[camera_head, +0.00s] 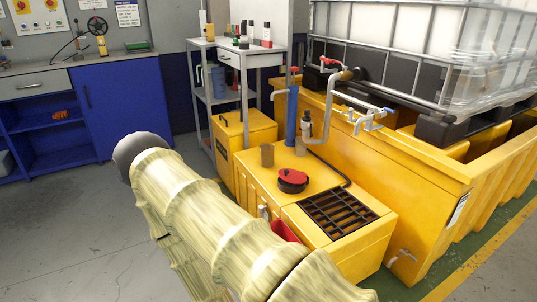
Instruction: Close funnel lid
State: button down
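A low, round black vessel with red on its top (292,181) sits on the yellow cabinet (240,172), left of the black grate; it looks like the funnel. I cannot tell whether the red part is a lid or how far it is shut. My arm, in a pale yellow cover, crosses the lower left foreground and hides the cabinet's near left side. My gripper is not in view.
A brown cup (267,155), a small bottle (300,146) and a blue upright pipe (291,115) stand behind the vessel. A grey pipe with valves (335,110) rises at the back. The black grate (340,213) is at right. Floor at left is clear.

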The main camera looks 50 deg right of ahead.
aim_at(290, 176)
jog(key=z, duration=0.35)
jog(key=i, duration=0.8)
jog(key=z, duration=0.75)
